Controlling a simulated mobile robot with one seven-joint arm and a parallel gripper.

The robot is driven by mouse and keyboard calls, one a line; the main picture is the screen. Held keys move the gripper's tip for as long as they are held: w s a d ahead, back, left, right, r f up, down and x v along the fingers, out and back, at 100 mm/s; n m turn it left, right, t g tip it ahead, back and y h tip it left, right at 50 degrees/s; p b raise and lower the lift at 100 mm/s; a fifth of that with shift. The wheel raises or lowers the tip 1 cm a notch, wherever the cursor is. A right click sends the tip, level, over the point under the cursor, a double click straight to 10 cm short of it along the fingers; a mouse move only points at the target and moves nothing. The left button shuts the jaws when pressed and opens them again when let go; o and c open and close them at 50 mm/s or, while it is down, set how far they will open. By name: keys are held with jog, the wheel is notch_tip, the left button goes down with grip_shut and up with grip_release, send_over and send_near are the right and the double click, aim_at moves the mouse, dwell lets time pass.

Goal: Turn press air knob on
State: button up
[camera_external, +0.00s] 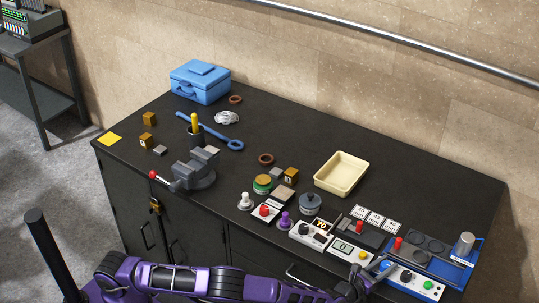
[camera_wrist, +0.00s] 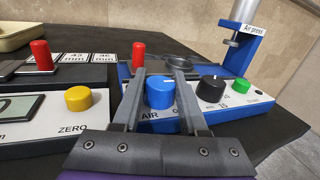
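The press air knob (camera_wrist: 159,92) is a round blue knob on a white panel, above the word AIR, in the wrist view. It has a pale mark on its top. My gripper (camera_wrist: 160,74) has its two grey fingers apart, one on each side of the knob; I cannot tell whether either touches it. The blue press base (camera_external: 440,262) is at the right front of the bench in the external view, with my gripper (camera_external: 372,272) at its left side. The knob is too small there to tell its setting.
A black knob (camera_wrist: 211,88) and a green button (camera_wrist: 242,86) are close to the right of the blue knob. A yellow ZERO button (camera_wrist: 79,99) is on the device to the left. The press column (camera_wrist: 240,40) stands behind. A cream tray (camera_external: 341,174) sits farther back.

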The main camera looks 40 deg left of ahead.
grip_shut()
jog(key=shift+h+b, duration=0.4)
jog(key=shift+w+a+m+g+h+b, duration=0.1)
jog(key=shift+m+g+h+b, duration=0.6)
jog(key=shift+m+h, duration=0.4)
jog(key=r+m+h+p, duration=0.1)
jog(key=p, duration=0.2)
jog(key=shift+g+h, duration=0.4)
jog(key=shift+m+g+h+p, duration=0.3)
jog(key=shift+m+h+p, duration=0.1)
jog(key=shift+p, duration=0.7)
jog(key=shift+f+g+p, duration=0.2)
jog(key=shift+g+p, duration=0.1)
jog(key=shift+p, duration=0.2)
jog(key=shift+f+h, duration=0.2)
jog(key=shift+h, duration=0.1)
